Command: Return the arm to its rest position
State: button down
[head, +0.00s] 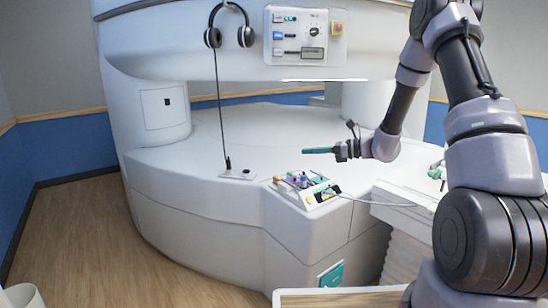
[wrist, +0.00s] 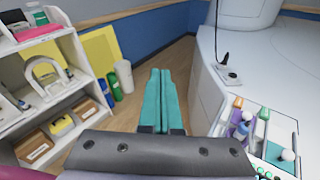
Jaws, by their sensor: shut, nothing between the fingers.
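My arm (head: 490,150) comes in from the right side of the head view, bent at the elbow. My gripper (head: 318,150) points left, held in the air above the front of the white magnet base. In the wrist view its two teal fingers (wrist: 160,102) lie together, shut with nothing between them. The fingers touch nothing in either view.
A small tray (head: 308,190) with coloured items sits on the base edge below my gripper. Headphones (head: 229,37) hang beside a control panel (head: 305,36). The wrist view shows a loaded shelf (wrist: 50,85) at left. Wooden floor (head: 80,225) is clear at left.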

jog(key=s+r+n+g+h, duration=0.45)
jog(key=s+r+n, duration=0.75)
jog(key=s, duration=0.4)
jog(key=s+d+r+n+t+h, duration=0.6)
jog(key=s+d, duration=0.6)
jog(key=s, duration=0.2)
notch_tip(320, 180, up, 4)
jog(key=n+h, duration=0.1)
jog(key=h, duration=0.1)
jog(key=shift+s+f+t+h, duration=0.2)
jog(key=shift+s+t+h, duration=0.15)
